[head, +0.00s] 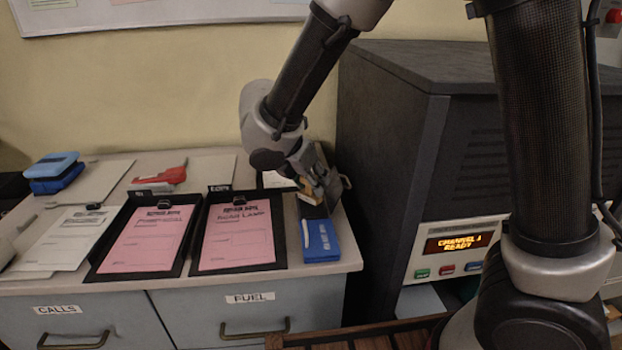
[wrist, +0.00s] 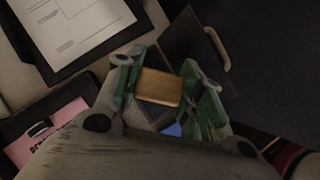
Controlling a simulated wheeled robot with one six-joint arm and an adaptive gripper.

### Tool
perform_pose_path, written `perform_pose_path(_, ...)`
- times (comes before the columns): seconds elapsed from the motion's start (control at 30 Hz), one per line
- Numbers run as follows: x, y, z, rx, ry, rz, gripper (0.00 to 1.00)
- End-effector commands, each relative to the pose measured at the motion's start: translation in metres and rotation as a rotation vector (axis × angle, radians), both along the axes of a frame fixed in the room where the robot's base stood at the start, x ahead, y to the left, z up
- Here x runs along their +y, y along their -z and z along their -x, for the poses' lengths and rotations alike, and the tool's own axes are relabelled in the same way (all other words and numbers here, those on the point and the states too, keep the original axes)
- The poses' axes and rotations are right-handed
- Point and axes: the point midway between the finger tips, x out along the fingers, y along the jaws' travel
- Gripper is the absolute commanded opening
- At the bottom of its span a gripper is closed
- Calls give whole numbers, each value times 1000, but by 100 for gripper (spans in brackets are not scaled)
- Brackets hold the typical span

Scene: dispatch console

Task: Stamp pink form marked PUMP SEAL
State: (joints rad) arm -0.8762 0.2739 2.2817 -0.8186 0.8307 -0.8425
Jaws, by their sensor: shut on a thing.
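My gripper (head: 318,188) is shut on a wooden-handled stamp (wrist: 160,87), seen between the fingers in the wrist view. Two pink forms lie on black clipboards left of the case: the left pink form (head: 147,240) has a heading too blurred to read surely, and the right pink form (head: 236,236) seems headed ROAD LAMP. The stamp's underside is hidden.
A white form (wrist: 72,30) on a dark board lies behind. A large dark console (head: 430,120) stands close on the right of the counter.

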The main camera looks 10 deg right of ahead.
Motion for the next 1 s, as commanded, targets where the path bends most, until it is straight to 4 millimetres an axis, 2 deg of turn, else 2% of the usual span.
perform_pose_path(1.0, 0, 8, 0, 0, 0, 0, 23)
